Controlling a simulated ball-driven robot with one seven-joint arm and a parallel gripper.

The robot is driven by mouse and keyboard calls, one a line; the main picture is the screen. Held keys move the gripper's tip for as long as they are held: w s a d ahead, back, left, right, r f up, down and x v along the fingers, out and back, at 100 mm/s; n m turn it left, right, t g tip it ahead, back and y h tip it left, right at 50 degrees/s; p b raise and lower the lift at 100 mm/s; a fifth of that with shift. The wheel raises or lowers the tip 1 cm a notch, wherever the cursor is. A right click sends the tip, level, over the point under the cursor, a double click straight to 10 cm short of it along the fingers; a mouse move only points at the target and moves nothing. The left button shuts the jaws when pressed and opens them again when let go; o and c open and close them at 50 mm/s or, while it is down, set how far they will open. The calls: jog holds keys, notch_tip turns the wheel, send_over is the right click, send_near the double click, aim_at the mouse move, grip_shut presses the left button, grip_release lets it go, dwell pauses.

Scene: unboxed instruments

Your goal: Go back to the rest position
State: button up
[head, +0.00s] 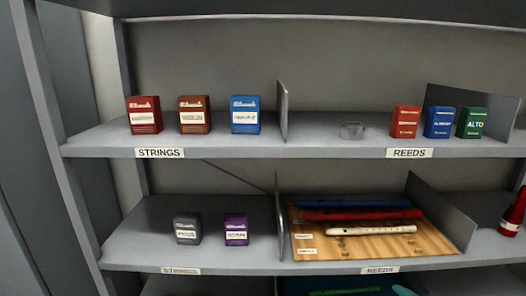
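My gripper and arm are not in view, so I cannot see whether it holds anything. The head view faces a grey shelf unit. On the lower shelf (190,257) stand a dark grey box (187,229) and a purple box (236,229). A wooden board (375,247) there carries a dark, a red (360,215) and a cream recorder (371,230).
Upright dividers (283,112) split the shelves. At upper right stand an orange-red box (405,122), a blue box (439,122) and a green ALTO box (472,123). A red object (512,214) is cut off at the right edge.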

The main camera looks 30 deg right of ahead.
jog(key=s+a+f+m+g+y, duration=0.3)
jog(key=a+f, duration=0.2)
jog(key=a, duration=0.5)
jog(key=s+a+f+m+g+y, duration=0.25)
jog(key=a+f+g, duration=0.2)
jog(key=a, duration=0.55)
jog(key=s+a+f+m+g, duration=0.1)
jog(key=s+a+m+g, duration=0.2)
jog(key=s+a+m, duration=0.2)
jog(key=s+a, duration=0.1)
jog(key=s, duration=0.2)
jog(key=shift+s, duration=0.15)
